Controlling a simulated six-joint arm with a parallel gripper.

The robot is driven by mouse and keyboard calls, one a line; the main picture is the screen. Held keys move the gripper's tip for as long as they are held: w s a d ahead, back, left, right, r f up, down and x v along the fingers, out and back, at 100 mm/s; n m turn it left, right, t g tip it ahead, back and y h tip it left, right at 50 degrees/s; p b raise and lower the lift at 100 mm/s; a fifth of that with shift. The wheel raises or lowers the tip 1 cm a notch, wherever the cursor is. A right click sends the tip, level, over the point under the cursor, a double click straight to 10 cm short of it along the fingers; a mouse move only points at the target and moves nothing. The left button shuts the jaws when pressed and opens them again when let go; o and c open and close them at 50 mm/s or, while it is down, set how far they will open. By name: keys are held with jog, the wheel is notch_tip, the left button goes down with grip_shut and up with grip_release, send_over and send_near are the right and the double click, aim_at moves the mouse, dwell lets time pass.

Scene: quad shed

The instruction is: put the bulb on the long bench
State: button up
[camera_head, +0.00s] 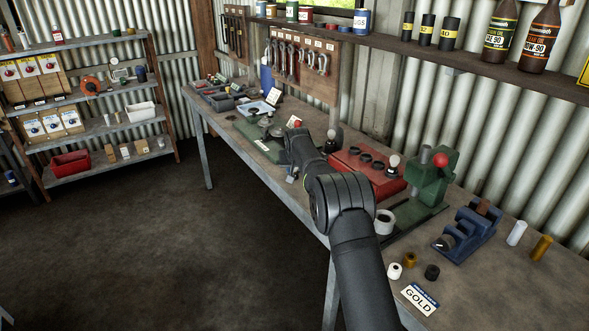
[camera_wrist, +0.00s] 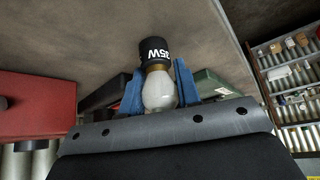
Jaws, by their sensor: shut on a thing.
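In the wrist view, the bulb (camera_wrist: 159,92) has a frosted white globe, a brass-coloured collar and a black end marked 35W. My gripper (camera_wrist: 158,88) is shut on it, with a blue finger on each side of the globe. The black end points away from my palm. The long bench (camera_head: 480,285) runs along the corrugated wall in the head view; its grey-brown top also shows in the wrist view (camera_wrist: 70,40). In the head view my arm reaches over the bench, and the held bulb cannot be clearly made out. Whether it touches the bench is unclear.
A red box (camera_head: 357,182) with dark rings, a green press (camera_head: 432,180) and a blue fixture (camera_head: 465,233) stand on the bench. A white bulb-like knob (camera_head: 393,161) rises at the red box. Small cylinders and a GOLD card (camera_head: 420,299) lie nearer. Shelving (camera_head: 95,130) stands left.

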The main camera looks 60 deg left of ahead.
jog(key=shift+f, duration=0.15)
jog(key=o, duration=1)
jog(key=shift+r, duration=0.2)
jog(key=v, duration=1.2)
jog(key=shift+a+f, duration=0.1)
jog(key=x, duration=1.2)
